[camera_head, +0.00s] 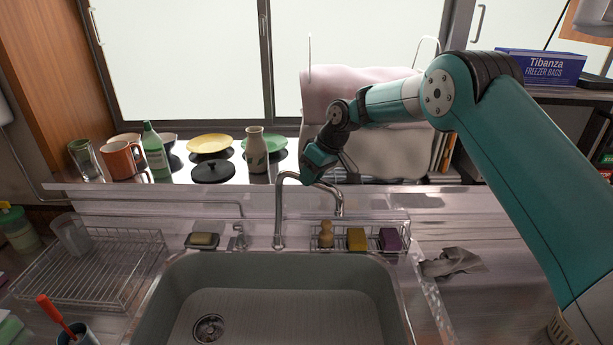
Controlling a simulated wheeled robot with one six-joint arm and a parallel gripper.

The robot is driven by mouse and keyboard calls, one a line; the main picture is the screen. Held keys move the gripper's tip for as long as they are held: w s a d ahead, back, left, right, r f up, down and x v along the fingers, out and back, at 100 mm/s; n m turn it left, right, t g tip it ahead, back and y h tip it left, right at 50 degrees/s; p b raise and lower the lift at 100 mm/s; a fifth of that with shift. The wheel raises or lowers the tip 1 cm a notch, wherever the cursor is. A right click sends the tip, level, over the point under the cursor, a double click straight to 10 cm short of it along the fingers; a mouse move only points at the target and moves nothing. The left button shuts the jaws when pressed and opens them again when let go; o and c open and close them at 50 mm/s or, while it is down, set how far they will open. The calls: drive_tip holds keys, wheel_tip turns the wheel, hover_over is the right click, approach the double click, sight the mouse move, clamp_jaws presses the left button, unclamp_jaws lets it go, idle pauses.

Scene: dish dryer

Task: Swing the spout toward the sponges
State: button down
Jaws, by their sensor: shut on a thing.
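The metal faucet with its curved spout (281,205) rises behind the sink. Its spout arcs to the right, with its tip above the wire rack. My gripper (322,178) is at the upper part of the spout from behind and above, shut on it; the fingertips are partly hidden by the gripper's body. A yellow sponge (357,239) and a purple sponge (390,239) sit in the wire rack (342,248) at the sink's back right edge, below and right of the spout tip.
The sink (270,275) is empty. A brown wooden-looking item (326,234) stands in the rack beside the yellow sponge. A soap dish (202,241) is left of the faucet. Plates, a vase (256,150) and a green bottle (155,150) stand on the ledge behind. A grey cloth (455,262) lies right.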

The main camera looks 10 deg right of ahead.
drive_tip(key=shift+w+d, duration=0.15)
idle(0.3)
drive_tip(key=c, duration=0.9)
unclamp_jaws()
drive_tip(key=shift+d, duration=0.1)
drive_tip(key=shift+c, duration=0.2)
drive_tip(key=shift+r, duration=0.1)
drive_tip(key=shift+r, duration=0.3)
drive_tip(key=v, duration=1.6)
drive_tip(key=shift+d+r, duration=0.3)
drive_tip(key=shift+d, duration=0.05)
